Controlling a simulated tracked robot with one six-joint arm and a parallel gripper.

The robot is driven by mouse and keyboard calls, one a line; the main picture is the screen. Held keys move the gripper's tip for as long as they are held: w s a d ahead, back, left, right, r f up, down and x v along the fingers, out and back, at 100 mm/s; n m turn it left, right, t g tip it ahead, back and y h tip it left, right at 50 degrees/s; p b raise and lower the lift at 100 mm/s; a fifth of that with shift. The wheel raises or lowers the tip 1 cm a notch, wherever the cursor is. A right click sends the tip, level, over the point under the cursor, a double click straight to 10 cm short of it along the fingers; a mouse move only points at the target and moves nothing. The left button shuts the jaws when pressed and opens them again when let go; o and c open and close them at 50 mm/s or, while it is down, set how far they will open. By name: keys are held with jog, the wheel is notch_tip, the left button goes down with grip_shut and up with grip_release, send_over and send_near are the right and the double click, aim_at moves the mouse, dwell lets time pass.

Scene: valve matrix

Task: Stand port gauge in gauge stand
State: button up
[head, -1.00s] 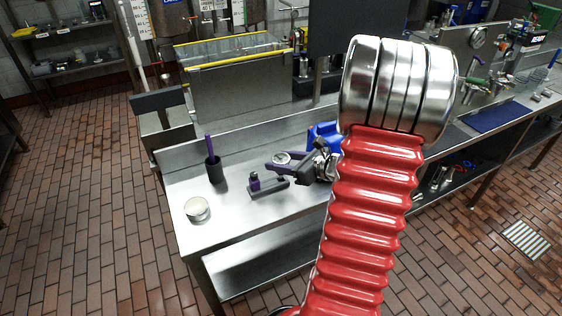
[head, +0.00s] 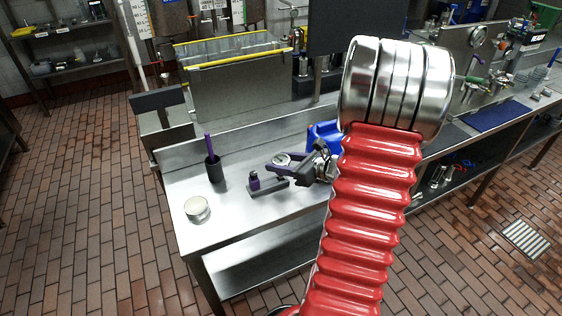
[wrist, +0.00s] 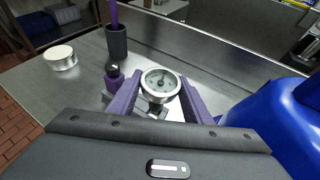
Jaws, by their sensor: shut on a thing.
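My gripper (head: 278,163) is shut on the port gauge, a round silver-rimmed dial (wrist: 161,83) with a pale face. Purple fingers flank the gauge in the wrist view, and its dial faces up toward the camera. In the head view the gauge (head: 283,159) is held above the steel bench. A low dark base with a purple upright block, seemingly the gauge stand (head: 268,188), sits on the bench just below and left of the gripper. The gauge's lower end is mostly hidden.
A black cup (head: 214,171) with a purple stick stands at the back left of the bench (head: 228,222). A round pale tin (head: 197,208) sits near the left edge. A blue container (wrist: 272,125) is close on the gripper's right. The bench front is clear.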

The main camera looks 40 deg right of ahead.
jog(key=shift+f, duration=0.85)
jog(key=o, duration=1.2)
jog(key=shift+s, duration=0.1)
jog(key=v, duration=1.3)
jog(key=shift+s+r, duration=0.15)
jog(key=shift+s, duration=0.15)
jog(key=shift+a, duration=0.1)
